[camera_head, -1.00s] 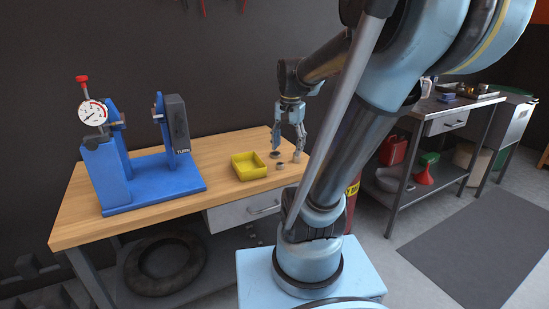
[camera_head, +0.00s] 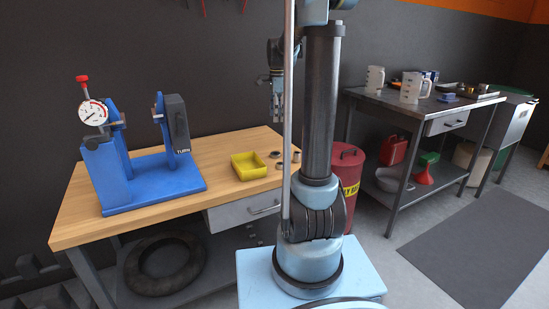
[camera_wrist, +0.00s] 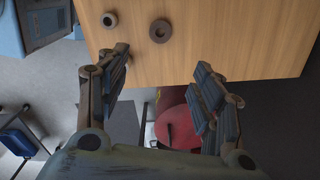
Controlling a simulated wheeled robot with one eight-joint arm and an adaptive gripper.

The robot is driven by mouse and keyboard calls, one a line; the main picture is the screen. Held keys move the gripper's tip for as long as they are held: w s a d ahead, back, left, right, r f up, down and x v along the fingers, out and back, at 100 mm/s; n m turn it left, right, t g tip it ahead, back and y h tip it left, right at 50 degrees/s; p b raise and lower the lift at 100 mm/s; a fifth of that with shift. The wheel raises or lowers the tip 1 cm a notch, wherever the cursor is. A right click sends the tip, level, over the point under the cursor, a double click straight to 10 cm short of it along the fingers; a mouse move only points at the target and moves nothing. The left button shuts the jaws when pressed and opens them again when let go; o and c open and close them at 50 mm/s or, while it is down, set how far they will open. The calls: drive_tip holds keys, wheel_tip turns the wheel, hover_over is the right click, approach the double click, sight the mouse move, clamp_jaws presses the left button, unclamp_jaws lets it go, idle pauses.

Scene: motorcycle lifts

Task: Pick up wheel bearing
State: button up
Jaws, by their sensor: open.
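Several small round parts lie on the wooden bench right of the yellow tray: a flat dark ring (camera_head: 276,154), a small ring-shaped part (camera_head: 279,165) and a short upright part (camera_head: 296,157). I cannot tell for sure which is the wheel bearing. In the wrist view, a dark ring with a hole (camera_wrist: 160,31) lies ahead between my fingers, and a smaller ring (camera_wrist: 109,19) lies left of it. Another part touches the left finger's outline in the picture. My gripper (camera_head: 275,116) is open and empty above the bench, partly behind a grey pole; it also shows in the wrist view (camera_wrist: 161,62).
The yellow tray (camera_head: 262,173) sits on the wooden bench (camera_head: 225,192), with a blue stand with a dial gauge (camera_head: 155,181) to its left. A red drum (camera_head: 347,163) stands beside the bench. A metal table (camera_head: 395,103) with jugs stands at the right.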

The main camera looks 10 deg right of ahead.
wheel_tip(320, 180, down, 12)
drive_tip(key=shift+s+a+f, duration=0.1)
drive_tip(key=shift+a+f, duration=0.15)
drive_tip(key=shift+f, duration=1.05)
drive_tip(key=shift+a+f, duration=0.2)
drive_tip(key=shift+f, duration=1.1)
drive_tip(key=c, duration=1.2)
